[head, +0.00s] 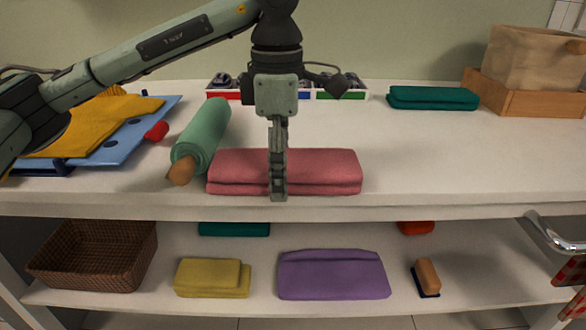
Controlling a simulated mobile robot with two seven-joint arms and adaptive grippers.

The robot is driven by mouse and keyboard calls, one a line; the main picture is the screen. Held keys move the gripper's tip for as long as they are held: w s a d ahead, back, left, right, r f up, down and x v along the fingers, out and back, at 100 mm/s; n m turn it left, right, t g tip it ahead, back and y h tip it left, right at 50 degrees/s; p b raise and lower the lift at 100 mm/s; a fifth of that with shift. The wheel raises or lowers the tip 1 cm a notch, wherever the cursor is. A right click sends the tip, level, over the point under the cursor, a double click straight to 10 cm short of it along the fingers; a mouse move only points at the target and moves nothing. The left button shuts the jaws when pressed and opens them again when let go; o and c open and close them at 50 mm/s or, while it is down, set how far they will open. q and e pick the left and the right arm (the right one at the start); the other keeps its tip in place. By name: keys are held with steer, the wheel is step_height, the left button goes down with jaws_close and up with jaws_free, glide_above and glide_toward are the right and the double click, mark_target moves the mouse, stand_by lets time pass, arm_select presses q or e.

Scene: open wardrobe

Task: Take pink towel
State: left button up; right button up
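The folded pink towel (325,170) lies on the upper shelf at its front edge, right of the green roll. My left gripper (278,192) comes down from above and covers a strip of the towel left of its middle. The fingers point down and their tips reach the level of the towel's front lower edge. I see the fingers edge-on, one behind the other, so I cannot tell their opening or whether they touch the towel. My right gripper is not in view.
A green roll (206,132) lies close to the towel's left end. Behind are a divided tray (358,94), a teal towel (432,97) and a wooden box (570,101). The shelf right of the towel is clear. The lower shelf holds a purple towel (333,275) and a wicker basket (95,255).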

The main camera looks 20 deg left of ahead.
arm_select(q)
steer(key=shift+r+p, duration=2.1)
steer(key=shift+r, duration=1.4)
steer(key=shift+s+f, duration=0.1)
